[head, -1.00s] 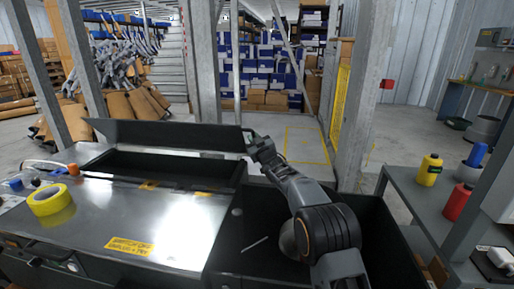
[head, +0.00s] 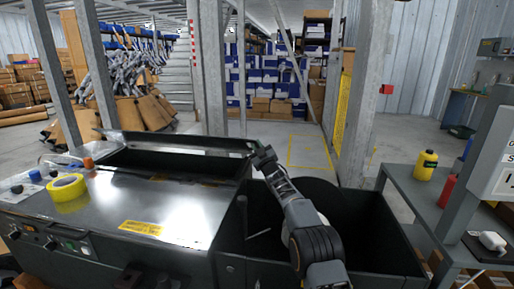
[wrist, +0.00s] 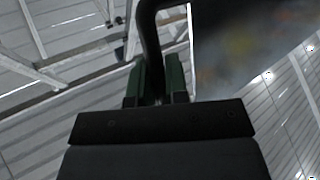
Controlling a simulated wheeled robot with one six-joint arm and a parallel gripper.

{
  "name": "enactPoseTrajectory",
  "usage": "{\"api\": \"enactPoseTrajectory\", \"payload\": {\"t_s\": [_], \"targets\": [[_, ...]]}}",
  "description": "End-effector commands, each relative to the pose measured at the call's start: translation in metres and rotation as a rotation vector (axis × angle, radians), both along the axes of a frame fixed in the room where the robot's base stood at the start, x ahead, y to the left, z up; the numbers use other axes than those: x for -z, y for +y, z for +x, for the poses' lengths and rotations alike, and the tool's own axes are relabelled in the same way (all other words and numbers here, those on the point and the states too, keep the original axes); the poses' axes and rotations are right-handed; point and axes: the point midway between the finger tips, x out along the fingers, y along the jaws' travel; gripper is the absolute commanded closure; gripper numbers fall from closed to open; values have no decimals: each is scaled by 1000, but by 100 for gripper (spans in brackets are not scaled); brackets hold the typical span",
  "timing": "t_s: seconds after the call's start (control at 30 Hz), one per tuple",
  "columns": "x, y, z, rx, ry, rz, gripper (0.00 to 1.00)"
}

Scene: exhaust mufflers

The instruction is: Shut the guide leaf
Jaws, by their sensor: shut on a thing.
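The guide leaf (head: 180,141) is a long dark panel along the back of the dark opening in the grey machine top (head: 150,205). It stands raised and tilted, not flat over the opening. My gripper (head: 262,156) is at the leaf's right end. In the wrist view my gripper (wrist: 157,88) has its green-sided fingers closed around a dark curved bar (wrist: 149,40), which looks like the leaf's handle. A dark blurred surface (wrist: 245,45) fills the upper right there, probably the leaf. The hinge is not clearly visible.
A yellow tape roll (head: 66,187) lies on the machine's left. A dark open bin (head: 375,235) is below my arm. A grey bench (head: 405,180) at right holds a yellow bottle (head: 426,165) and a red bottle (head: 447,190). A metal post (head: 362,100) stands behind.

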Motion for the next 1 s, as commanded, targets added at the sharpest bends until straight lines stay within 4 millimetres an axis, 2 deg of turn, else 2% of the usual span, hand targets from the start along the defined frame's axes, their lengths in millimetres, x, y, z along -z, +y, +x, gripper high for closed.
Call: {"api": "enactPoseTrajectory", "payload": {"t_s": [0.03, 0.07, 0.17, 0.47, 0.67, 1.0], "targets": [[0, -2, 0, 2, 0, 2, 100], [-1, -2, 0, 2, 1, 3, 84], [-1, -1, 0, 1, 1, 3, 75], [0, 0, -1, -1, 1, 2, 75], [3, -5, -9, 1, 2, 2, 75], [2, -27, -50, 4, 1, 3, 75]]}}
